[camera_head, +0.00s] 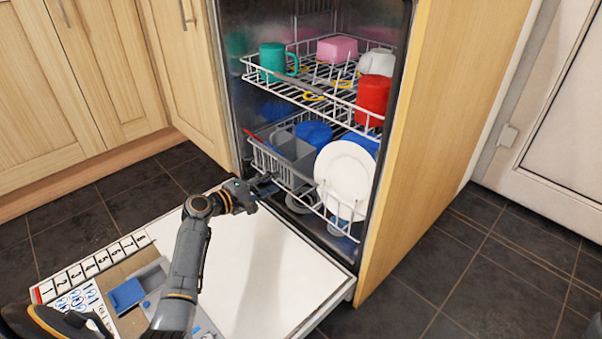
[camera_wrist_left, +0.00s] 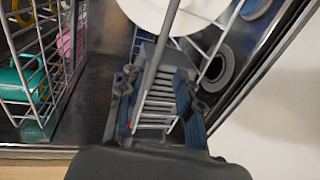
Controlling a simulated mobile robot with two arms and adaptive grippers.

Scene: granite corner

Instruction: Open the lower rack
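The dishwasher's lower rack (camera_head: 283,177) is a white wire rack inside the cavity, below the upper rack. It holds a white plate (camera_head: 345,178), a grey cutlery basket (camera_head: 292,149) and blue dishes (camera_head: 314,133). My left gripper (camera_head: 264,187) is at the rack's front left, low over the inner edge of the open door. In the left wrist view, its two dark fingers stand apart on either side of the rack's front wires and the grey basket. I cannot tell whether they touch the wire. My right gripper is not in view.
The open door (camera_head: 265,265) lies flat in front of the cavity. The upper rack (camera_head: 315,88) holds a green mug (camera_head: 272,62), a red cup (camera_head: 373,100) and a pink block (camera_head: 337,48). A wooden side panel (camera_head: 440,130) bounds the right. Dark floor is clear beyond it.

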